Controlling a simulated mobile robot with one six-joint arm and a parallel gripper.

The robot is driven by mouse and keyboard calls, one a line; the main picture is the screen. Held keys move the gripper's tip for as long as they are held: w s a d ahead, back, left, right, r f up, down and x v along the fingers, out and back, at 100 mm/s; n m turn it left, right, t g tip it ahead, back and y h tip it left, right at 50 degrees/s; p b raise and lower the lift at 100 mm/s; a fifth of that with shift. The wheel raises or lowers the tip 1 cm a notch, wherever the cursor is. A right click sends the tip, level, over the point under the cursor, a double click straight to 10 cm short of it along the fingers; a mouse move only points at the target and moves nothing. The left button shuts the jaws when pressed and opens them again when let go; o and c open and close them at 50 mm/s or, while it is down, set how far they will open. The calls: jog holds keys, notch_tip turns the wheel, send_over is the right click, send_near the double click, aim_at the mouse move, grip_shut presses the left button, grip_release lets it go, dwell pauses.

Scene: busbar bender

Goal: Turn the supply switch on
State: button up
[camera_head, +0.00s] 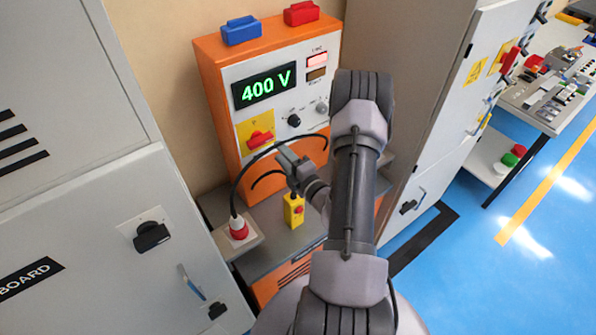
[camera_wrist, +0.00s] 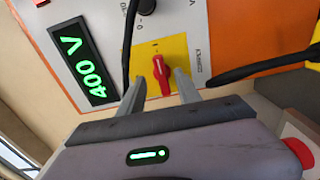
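The supply switch is a red rotary handle (camera_head: 261,140) on a yellow plate, low on the front panel of the orange cabinet. In the wrist view the red handle (camera_wrist: 162,74) shows on its yellow plate, between the two fingers of my gripper (camera_wrist: 158,92). The fingers are apart, with a finger on each side of the handle; I cannot tell whether either touches it. In the head view my gripper (camera_head: 287,157) is in front of the panel, below and right of the switch. The green display (camera_head: 265,87) above reads 400 V.
A yellow box with a red button (camera_head: 294,210) stands on the grey ledge below. A black knob (camera_head: 294,120) sits right of the switch. Grey cabinets flank both sides.

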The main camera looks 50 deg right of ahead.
jog(key=v, duration=1.1)
jog(key=shift+b, duration=0.45)
